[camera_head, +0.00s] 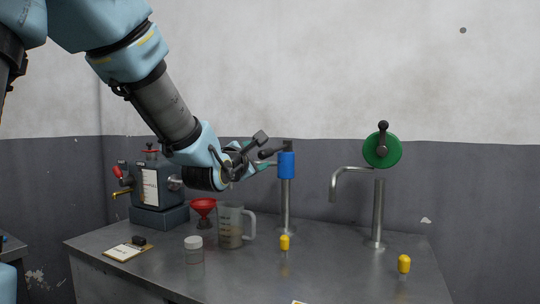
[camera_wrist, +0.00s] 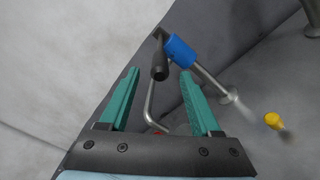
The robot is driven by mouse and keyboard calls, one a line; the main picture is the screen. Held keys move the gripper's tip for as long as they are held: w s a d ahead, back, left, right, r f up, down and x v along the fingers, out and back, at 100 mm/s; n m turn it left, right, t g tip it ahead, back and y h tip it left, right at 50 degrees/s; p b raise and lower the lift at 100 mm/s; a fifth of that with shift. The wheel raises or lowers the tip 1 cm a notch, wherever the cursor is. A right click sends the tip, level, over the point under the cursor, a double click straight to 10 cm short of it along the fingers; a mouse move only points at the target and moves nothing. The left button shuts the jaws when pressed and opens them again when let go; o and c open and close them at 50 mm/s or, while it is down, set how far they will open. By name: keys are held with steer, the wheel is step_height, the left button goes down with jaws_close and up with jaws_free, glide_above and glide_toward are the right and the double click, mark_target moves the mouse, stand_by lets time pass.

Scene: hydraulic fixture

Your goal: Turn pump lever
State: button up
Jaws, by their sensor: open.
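A blue cylinder (camera_head: 286,166) sits on top of an upright metal post on the bench. A black-handled lever (camera_head: 273,153) at its top points left toward my gripper. My gripper (camera_head: 256,156) is open and empty, just left of the blue cylinder. In the wrist view, the lever's black grip (camera_wrist: 159,72) shows between and beyond the teal fingertips of my gripper (camera_wrist: 160,74), and the blue cylinder (camera_wrist: 180,51) lies just past it. I cannot tell whether a finger touches the lever.
A green wheel (camera_head: 377,157) with a black knob stands on another post to the right. A grey machine (camera_head: 150,185) is at left.

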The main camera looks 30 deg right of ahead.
mark_target(270, 152)
steer(key=p+x, duration=0.2)
steer(key=x, duration=0.8)
steer(key=shift+w, duration=0.1)
jaws_close()
steer(key=shift+f, duration=0.1)
stand_by(1.1)
